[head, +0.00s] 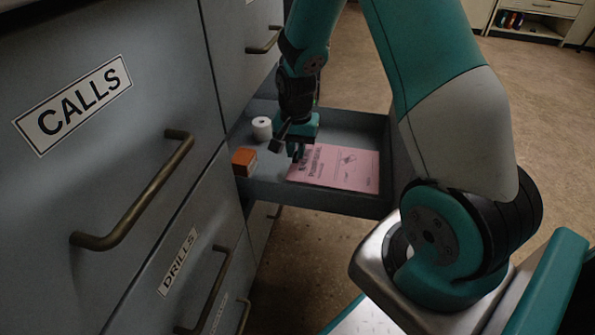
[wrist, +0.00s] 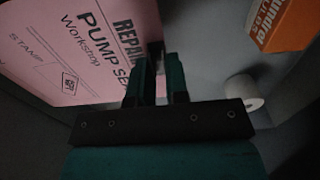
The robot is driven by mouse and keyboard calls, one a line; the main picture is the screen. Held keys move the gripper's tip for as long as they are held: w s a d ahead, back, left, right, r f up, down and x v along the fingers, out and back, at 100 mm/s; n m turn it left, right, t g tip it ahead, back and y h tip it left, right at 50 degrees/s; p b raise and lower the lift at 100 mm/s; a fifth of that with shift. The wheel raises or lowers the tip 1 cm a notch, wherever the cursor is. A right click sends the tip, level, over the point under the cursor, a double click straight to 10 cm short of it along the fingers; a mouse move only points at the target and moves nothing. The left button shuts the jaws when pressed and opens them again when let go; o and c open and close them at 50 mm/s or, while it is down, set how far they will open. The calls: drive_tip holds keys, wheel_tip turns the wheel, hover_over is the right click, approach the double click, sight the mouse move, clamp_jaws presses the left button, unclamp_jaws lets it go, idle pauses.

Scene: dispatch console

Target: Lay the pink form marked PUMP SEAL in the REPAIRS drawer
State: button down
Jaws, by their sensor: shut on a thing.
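The pink form (head: 345,168) is inside an open grey drawer (head: 325,197), lying about flat at its floor. Whether it rests fully on the floor is hard to tell. In the wrist view the form (wrist: 85,45) reads PUMP SEAL, Workshop and STAMP, with a heading starting REPAI. My gripper (head: 298,152) is low in the drawer at the form's left edge. In the wrist view my gripper's fingers (wrist: 157,72) are close together, shut on that edge. The open drawer's own label is out of sight.
An orange box (head: 243,161) and a white roll (head: 262,128) sit at the drawer's left end, close to my gripper. Closed drawers marked CALLS (head: 75,105) and DRILLS (head: 178,262) have protruding handles on the left. The floor to the right is open.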

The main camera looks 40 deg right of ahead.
wheel_tip(320, 180, down, 6)
drive_tip(key=b, duration=0.2)
drive_tip(key=shift+f+b, duration=0.15)
drive_tip(key=shift+b, duration=0.2)
drive_tip(key=c, duration=1.1)
unclamp_jaws()
wheel_tip(320, 180, up, 12)
drive_tip(key=p, duration=0.6)
drive_tip(key=s+a+r+n+y, duration=0.1)
drive_tip(key=s+a+r+n, duration=0.25)
drive_tip(key=a+r, duration=0.3)
drive_tip(key=s+a+r+n+y, duration=0.1)
drive_tip(key=s+a+r+n, duration=0.2)
drive_tip(key=a+r+n, duration=0.4)
drive_tip(key=s+a+r+n, duration=0.1)
drive_tip(key=s+a+n, duration=0.1)
drive_tip(key=s+a, duration=0.1)
drive_tip(key=s+a+r+n+y, duration=0.1)
drive_tip(key=s+a+r+n, duration=0.1)
drive_tip(key=s, duration=0.4)
drive_tip(key=s+a+r+n+y, duration=0.1)
drive_tip(key=s+a+r+n, duration=0.1)
drive_tip(key=s, duration=0.3)
drive_tip(key=shift+s+a+r+n, duration=0.1)
drive_tip(key=shift+a+n, duration=0.2)
drive_tip(key=shift+a, duration=0.15)
drive_tip(key=shift+s+a+r+n, duration=0.1)
drive_tip(key=shift+a+n, duration=0.15)
drive_tip(key=shift+a, duration=0.2)
